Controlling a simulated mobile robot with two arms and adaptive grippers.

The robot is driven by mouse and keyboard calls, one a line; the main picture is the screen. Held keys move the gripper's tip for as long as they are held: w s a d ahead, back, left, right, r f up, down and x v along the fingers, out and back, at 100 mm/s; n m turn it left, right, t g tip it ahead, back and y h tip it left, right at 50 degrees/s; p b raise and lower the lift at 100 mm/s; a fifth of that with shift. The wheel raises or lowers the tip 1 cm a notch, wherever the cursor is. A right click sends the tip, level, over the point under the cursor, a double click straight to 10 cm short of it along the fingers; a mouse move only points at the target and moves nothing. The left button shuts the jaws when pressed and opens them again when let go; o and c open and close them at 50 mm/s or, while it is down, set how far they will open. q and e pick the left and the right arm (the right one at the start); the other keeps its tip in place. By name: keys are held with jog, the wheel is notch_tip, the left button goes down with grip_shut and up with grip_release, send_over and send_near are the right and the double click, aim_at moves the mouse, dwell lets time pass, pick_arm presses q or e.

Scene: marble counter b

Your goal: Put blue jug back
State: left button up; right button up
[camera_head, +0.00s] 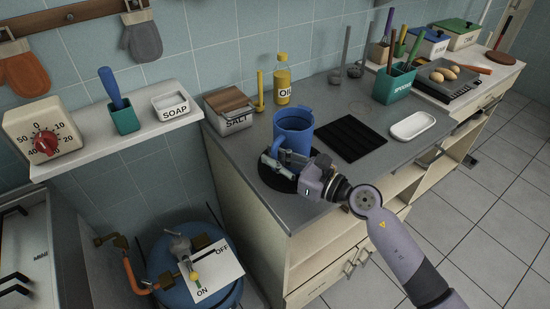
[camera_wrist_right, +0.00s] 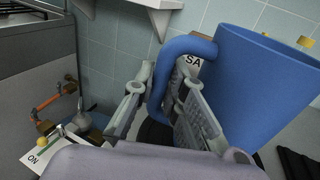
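The blue jug (camera_head: 294,130) is upright near the left front of the grey counter, at the back of a round black mat (camera_head: 268,182). Its base is hidden behind my right gripper, so I cannot tell whether it touches the mat. My right gripper (camera_head: 276,160) is at the jug's handle. In the right wrist view the jug (camera_wrist_right: 262,85) fills the right side, and the fingers of my gripper (camera_wrist_right: 165,82) lie on both sides of the handle, closed in on it. My left gripper is not in view.
An oil bottle (camera_head: 282,80) and a salt box (camera_head: 230,112) stand behind the jug. A black ribbed mat (camera_head: 350,140) and a white dish (camera_head: 412,125) lie to its right. The green utensil box (camera_head: 393,86) is farther back. The counter's left edge is close to the gripper.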

jog(key=o, duration=0.5)
jog(key=shift+r+p, duration=0.3)
jog(key=shift+b+v, duration=1.6)
jog(key=shift+v, duration=4.45)
jog(key=shift+f, duration=0.1)
